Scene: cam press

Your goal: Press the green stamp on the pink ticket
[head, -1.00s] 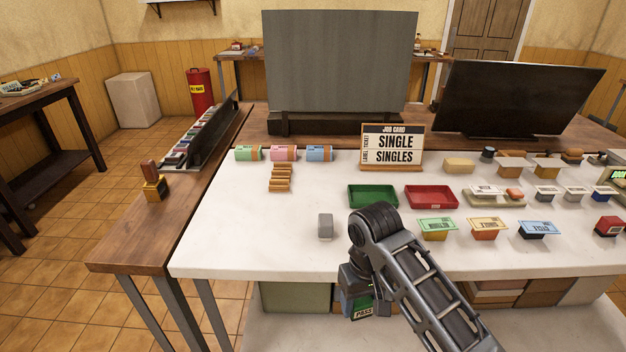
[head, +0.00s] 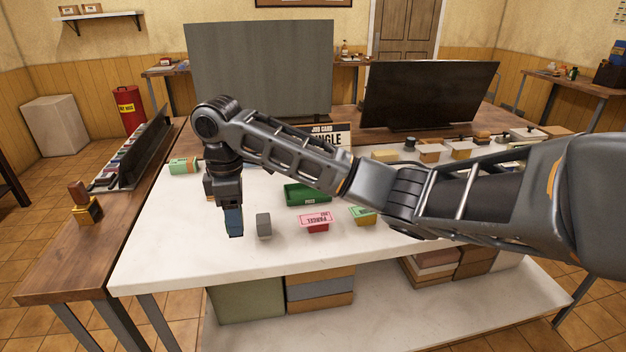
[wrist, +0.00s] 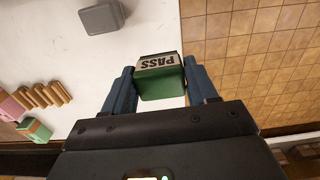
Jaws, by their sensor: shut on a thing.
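My gripper (head: 234,234) is over the left front part of the white table (head: 160,255), pointing down, left of the grey block. In the wrist view my gripper (wrist: 160,85) is shut on the green stamp (wrist: 162,84), whose pale face end reads PASS. The stamp cannot be made out in the head view, where the blue fingers cover it. The pink ticket (head: 316,217), printed PARCEL, lies on a small red block to the right of my gripper, apart from it.
The grey block (head: 264,225) stands between my gripper and the pink ticket; it also shows in the wrist view (wrist: 101,17). A green tray (head: 307,194) is behind the ticket. A green ticket (head: 362,212) is to its right. My arm hides the table's middle.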

